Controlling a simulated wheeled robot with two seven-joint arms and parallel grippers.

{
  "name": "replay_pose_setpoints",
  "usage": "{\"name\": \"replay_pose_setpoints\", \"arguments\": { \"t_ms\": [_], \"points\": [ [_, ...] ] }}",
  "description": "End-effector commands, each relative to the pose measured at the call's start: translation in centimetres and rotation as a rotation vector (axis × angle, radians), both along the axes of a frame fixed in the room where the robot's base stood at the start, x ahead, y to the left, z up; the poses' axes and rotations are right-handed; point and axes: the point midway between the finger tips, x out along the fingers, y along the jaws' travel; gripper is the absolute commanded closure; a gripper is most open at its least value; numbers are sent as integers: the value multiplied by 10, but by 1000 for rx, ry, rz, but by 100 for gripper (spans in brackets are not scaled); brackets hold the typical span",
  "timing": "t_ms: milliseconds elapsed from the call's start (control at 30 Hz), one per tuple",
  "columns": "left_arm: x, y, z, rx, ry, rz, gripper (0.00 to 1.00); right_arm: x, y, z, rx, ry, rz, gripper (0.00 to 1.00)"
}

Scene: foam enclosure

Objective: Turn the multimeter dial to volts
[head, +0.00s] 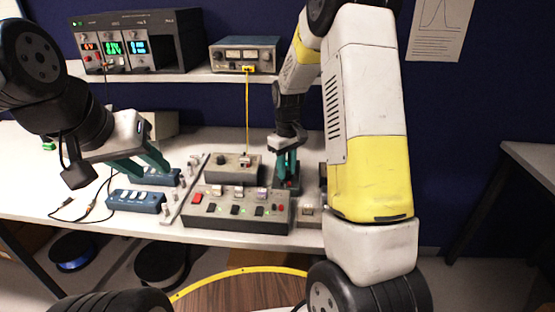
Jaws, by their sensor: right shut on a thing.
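My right gripper (288,176) points down at the back right of the bench devices. Its teal fingers are shut on a small part of a dark device (291,187) with a bit of red on it. The fingers hide most of that part, so I cannot read a dial or its setting. I cannot tell for sure that this device is the multimeter. My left gripper (152,172) hangs over the left of the bench near two blue boxes, with its teal fingers apart and nothing visible between them.
A grey switch panel (238,225) lies at the front of the white bench (60,190), with a grey box (234,175) behind it. A blue box (136,205) is left. A shelf holds a power supply (160,62) and a meter unit (246,41) with a yellow cable hanging down.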

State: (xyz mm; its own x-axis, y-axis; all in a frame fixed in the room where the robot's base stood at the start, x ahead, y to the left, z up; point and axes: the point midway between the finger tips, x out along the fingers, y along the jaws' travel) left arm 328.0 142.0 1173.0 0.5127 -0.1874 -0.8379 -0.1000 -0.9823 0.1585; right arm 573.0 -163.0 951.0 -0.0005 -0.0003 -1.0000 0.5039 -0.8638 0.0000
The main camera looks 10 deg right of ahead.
Motion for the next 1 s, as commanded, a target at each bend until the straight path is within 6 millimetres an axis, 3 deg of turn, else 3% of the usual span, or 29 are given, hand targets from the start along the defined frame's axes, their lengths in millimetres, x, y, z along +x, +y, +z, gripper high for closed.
{"name": "replay_pose_setpoints", "arguments": {
  "t_ms": [500,533,633,1000],
  "points": [
    [0,0,0,0,0,0,64,1,0,1,0,-2,-24,100],
    [0,0,0,0,0,0,64,1,0,1,0,-2,-23,72],
    [0,0,0,0,0,0,64,1,0,1,0,-2,-23,52],
    [0,0,0,0,0,0,64,1,0,4,0,-2,-23,52]
  ]
}}
